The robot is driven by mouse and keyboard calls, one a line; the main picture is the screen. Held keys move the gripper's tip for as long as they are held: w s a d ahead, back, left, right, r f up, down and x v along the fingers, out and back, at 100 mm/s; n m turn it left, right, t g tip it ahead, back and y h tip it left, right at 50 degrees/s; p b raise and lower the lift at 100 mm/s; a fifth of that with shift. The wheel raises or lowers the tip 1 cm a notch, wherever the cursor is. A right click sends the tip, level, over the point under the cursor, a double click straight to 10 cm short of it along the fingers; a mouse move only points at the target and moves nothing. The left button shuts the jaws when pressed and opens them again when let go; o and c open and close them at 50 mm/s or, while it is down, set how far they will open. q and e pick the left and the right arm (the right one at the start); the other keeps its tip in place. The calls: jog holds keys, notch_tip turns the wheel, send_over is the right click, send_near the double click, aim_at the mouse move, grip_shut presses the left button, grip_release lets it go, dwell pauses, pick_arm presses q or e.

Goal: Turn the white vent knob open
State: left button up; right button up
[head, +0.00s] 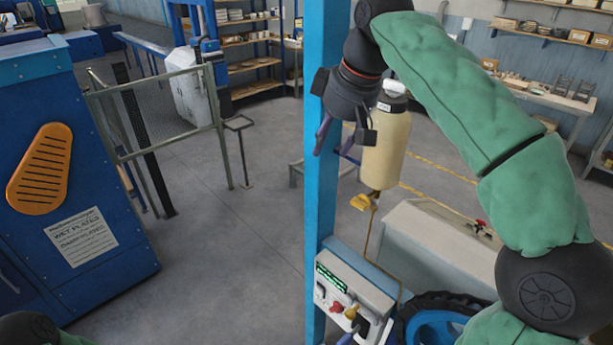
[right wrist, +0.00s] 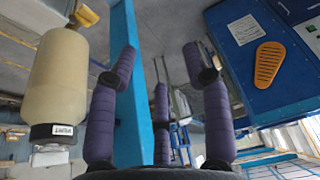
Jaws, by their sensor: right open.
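A cream canister (head: 386,150) hangs beside a blue post, with a white knob (head: 395,88) on its top. In the right wrist view the canister (right wrist: 60,80) appears upside down at the left, with the white knob (right wrist: 50,158) below its black labelled collar. My right gripper (head: 335,145) has its purple fingers spread and pointing down, just left of the canister in the head view. In the right wrist view, the gripper (right wrist: 160,62) is open with nothing between its fingers. It is apart from the knob. I cannot make out my left gripper.
The blue post (head: 325,220) stands close beside the right gripper. A control box (head: 350,295) with red and yellow knobs sits low on it. A yellow valve (head: 362,202) is under the canister. A blue machine (head: 70,190) stands left; open floor (head: 235,250) lies between.

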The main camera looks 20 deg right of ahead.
jog(key=a+b+x, duration=0.1)
jog(key=b+x, duration=0.1)
jog(key=x, duration=0.7)
jog(key=shift+w+a, duration=0.4)
jog(key=shift+w, duration=0.05)
jog(key=shift+f, duration=0.1)
